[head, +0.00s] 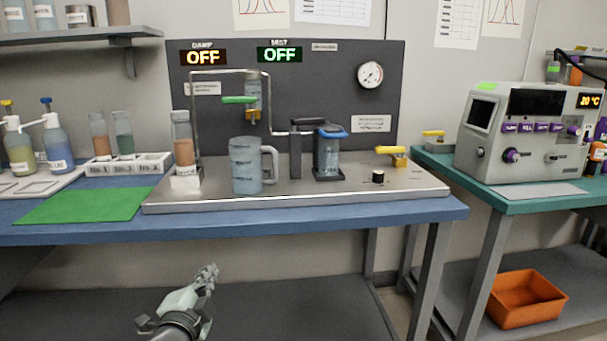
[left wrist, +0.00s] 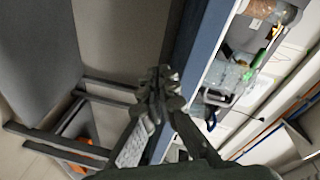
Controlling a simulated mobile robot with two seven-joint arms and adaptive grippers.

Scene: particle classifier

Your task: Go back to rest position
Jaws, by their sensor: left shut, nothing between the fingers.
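My left gripper (head: 207,274) is in the lower left of the head view, in front of and below the front edge of the blue table (head: 300,222). Its fingers are together with nothing between them. It also shows in the middle of the left wrist view (left wrist: 158,90), close to the table edge. My right gripper is in neither view.
On the table stands a metal plate (head: 400,195) with a large jug (head: 245,165), a tube holder and a smaller vessel (head: 328,155). A green mat (head: 85,205) lies left. A teal table (head: 520,200) stands right, with an orange bin (head: 527,298) below. Room before the table looks free.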

